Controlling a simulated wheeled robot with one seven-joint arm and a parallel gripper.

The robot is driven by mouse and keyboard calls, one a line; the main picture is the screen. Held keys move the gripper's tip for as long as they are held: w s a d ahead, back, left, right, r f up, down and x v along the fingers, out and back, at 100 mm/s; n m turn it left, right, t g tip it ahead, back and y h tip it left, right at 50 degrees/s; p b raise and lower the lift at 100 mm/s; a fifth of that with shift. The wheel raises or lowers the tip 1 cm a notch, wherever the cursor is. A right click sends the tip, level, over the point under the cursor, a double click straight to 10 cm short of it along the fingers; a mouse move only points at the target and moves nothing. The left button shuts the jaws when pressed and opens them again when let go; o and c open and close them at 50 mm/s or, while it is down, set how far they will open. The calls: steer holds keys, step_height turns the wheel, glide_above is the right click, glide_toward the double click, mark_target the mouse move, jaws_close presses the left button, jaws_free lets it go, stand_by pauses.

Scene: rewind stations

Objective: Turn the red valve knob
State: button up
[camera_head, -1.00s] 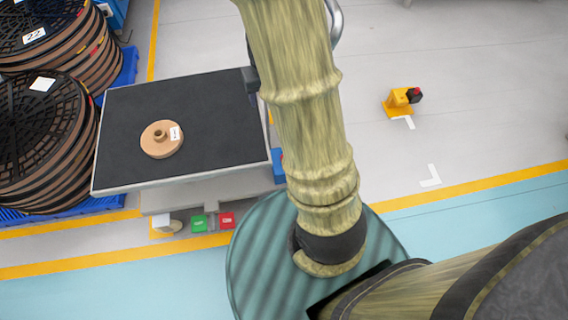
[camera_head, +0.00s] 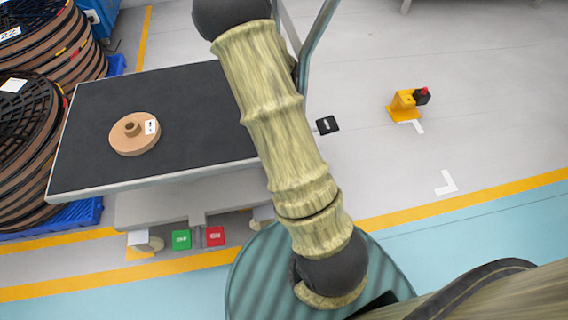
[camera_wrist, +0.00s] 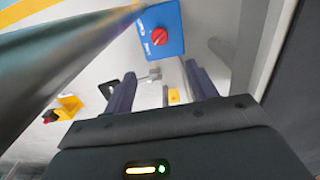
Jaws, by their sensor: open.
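The red valve knob (camera_wrist: 159,36) is on the face of a blue panel (camera_wrist: 174,20) with white markings, near the top middle of the wrist view. My gripper (camera_wrist: 160,70) shows below it in that view, with its two dark fingers spread apart and nothing between them. The knob lies beyond the fingertips, roughly in line with the gap, and is not touched. In the head view I see neither the knob nor the gripper; my arm covers part of the area right of the cart.
A dark-topped cart (camera_head: 95,105) carries a brown spool (camera_head: 133,134); green (camera_head: 181,240) and red (camera_head: 215,236) boxes sit below it. Stacked cable reels (camera_head: 25,150) stand left. A yellow post (camera_head: 402,105) with a red-topped black box stands on open floor at right.

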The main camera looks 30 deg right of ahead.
stand_by(0.3)
step_height(320, 180, down, 18)
steer(key=b, duration=0.9)
steer(key=shift+r, duration=0.25)
steer(key=c, duration=1)
